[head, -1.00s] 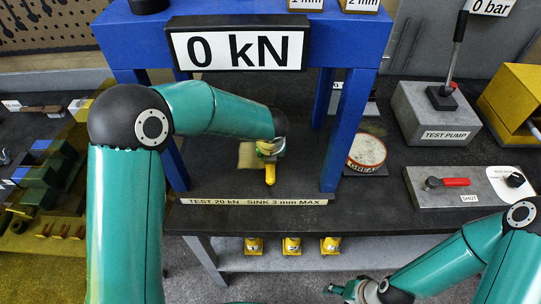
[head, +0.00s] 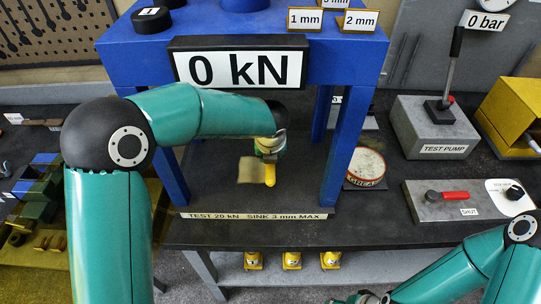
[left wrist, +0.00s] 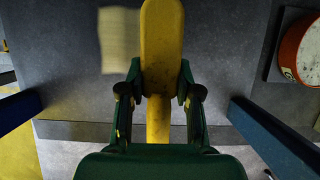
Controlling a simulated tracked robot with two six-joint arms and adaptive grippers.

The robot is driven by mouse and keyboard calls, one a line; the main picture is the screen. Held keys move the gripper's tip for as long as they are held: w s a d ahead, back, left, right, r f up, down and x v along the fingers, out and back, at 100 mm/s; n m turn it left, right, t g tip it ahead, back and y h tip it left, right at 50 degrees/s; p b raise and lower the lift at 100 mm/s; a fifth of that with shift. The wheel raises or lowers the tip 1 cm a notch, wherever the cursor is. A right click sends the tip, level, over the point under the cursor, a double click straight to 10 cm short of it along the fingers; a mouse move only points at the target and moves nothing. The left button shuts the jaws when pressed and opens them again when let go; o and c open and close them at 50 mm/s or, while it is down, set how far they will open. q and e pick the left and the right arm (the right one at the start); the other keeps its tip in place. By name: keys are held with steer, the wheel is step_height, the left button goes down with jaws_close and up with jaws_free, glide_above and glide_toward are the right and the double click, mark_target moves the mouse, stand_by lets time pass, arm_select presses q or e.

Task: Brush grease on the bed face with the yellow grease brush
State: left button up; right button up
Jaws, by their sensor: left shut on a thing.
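My left gripper (head: 268,150) is shut on the yellow grease brush (head: 270,174), inside the blue press frame and over the dark bed face (head: 215,185). In the left wrist view the brush (left wrist: 162,45) lies between the fingers (left wrist: 158,98); its bristles cannot be made out, nor whether it touches the bed. A pale tan patch (head: 250,171) lies on the bed just left of the brush; it also shows in the left wrist view (left wrist: 119,38). The grease tin (head: 366,166) stands right of the frame. My right gripper (head: 362,298) is cut off at the bottom edge, its fingers unclear.
Blue posts (head: 345,150) flank the bed, and the crossbeam with the 0 kN sign (head: 242,68) is above my left forearm. The test pump (head: 435,125) and a grey valve block with a red lever (head: 440,200) stand at right. Several small yellow items sit on the shelf below.

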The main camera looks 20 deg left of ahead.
arm_select(q)
steer(key=shift+s+f, duration=0.2)
steer(key=shift+s, duration=0.05)
steer(key=b, duration=0.2)
glide_above(268, 194)
steer(key=shift+w+a+f, duration=0.1)
steer(key=shift+a+f, duration=0.35)
steer(key=shift+f, duration=0.2)
steer(key=shift+s+d+r+b, duration=0.15)
steer(key=shift+s+r+b, duration=0.05)
steer(key=shift+s+b, duration=0.3)
steer(key=shift+s+d+r+b, duration=0.2)
steer(key=shift+s+b, duration=0.15)
steer(key=shift+b, duration=0.15)
steer(key=shift+r, duration=0.3)
steer(key=shift+d+r, duration=0.1)
steer(key=shift+f+b, duration=2.1)
steer(key=shift+f, duration=0.85)
steer(key=shift+f+b, duration=0.4)
steer(key=shift+f, duration=0.15)
steer(key=shift+d, duration=0.2)
